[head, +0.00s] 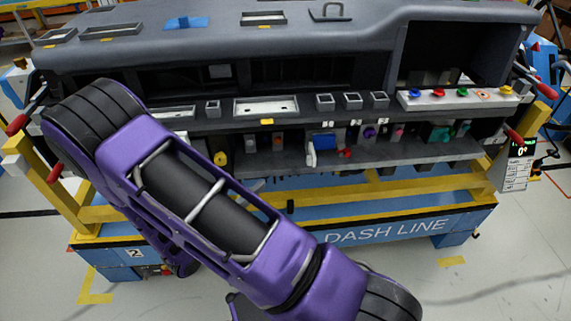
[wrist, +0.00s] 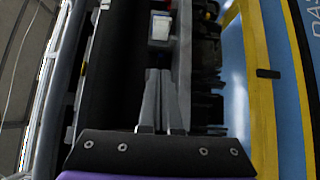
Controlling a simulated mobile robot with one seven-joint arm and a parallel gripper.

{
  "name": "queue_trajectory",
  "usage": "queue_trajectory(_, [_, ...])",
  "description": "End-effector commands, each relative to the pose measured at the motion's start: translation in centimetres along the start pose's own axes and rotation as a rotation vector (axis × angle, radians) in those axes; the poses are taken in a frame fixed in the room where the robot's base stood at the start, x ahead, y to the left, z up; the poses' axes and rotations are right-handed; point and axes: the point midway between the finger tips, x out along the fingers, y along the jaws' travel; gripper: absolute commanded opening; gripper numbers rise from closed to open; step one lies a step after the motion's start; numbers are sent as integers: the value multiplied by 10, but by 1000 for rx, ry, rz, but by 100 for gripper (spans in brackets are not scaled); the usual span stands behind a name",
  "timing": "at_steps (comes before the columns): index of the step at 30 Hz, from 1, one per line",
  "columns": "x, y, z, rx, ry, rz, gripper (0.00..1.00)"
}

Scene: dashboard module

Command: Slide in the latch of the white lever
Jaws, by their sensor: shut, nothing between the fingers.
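The white lever (head: 311,153) sits beside a blue block (head: 321,141) on the lower shelf of the dashboard module, near the middle of the head view. In the wrist view a small white piece (wrist: 160,27), probably the same lever, is straight ahead of my gripper (wrist: 159,75). My gripper's two grey fingers are together and hold nothing. A gap shows between the fingertips and the white piece. The latch itself is too small to make out. In the head view my purple arm hides most of the gripper.
Several coloured buttons line a white strip (head: 458,98) at the upper right. Small connectors crowd the lower shelf (head: 385,155) on both sides of the lever. A yellow and blue frame (head: 400,193) runs below it. The dark overhang of the dashboard (head: 290,35) is above.

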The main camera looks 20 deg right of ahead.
Motion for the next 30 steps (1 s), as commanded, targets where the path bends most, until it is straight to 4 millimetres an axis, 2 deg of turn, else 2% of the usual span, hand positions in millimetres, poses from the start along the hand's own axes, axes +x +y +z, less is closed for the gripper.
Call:
queue_trajectory(4, [-1,-2,6,17,-12,13,0])
queue_trajectory(17, [2,-1,6,18,-14,15,0])
queue_trajectory(23, [29,0,7,17,-17,15,0])
queue_trajectory(30, [82,0,8,18,-18,15,0])
